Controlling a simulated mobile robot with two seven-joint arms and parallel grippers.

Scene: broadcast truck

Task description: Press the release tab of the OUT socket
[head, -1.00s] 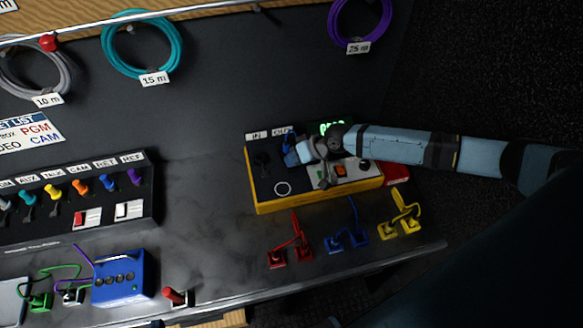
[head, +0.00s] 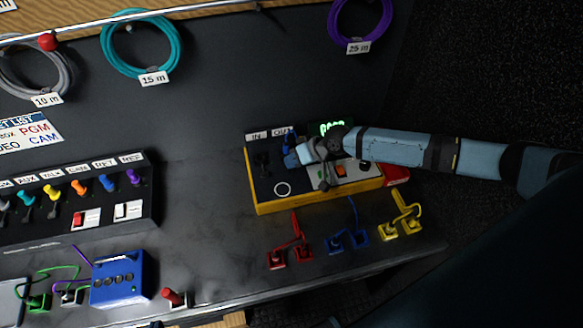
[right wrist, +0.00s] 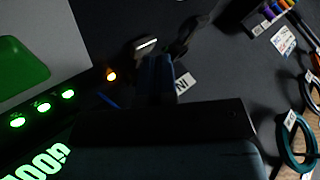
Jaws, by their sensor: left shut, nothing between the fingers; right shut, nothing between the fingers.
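The yellow-edged tester box (head: 262,205) stands on the right part of the bench. Its IN label (head: 257,136) and OUT label (head: 280,131) are along the back edge. A dark blue piece (head: 290,139) stands by the OUT label. My right gripper (head: 291,161) is shut and empty, low over the box just in front of that piece. In the right wrist view its dark blue fingers (right wrist: 155,75) are together beside the IN label (right wrist: 185,83). The OUT socket's release tab cannot be made out, and contact is unclear. My left gripper is not in view.
Red (head: 277,259), blue (head: 335,243) and yellow (head: 387,230) cabled plugs sit in front. A switch panel (head: 140,208) and a blue box (head: 122,282) are at left. The bench between is clear.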

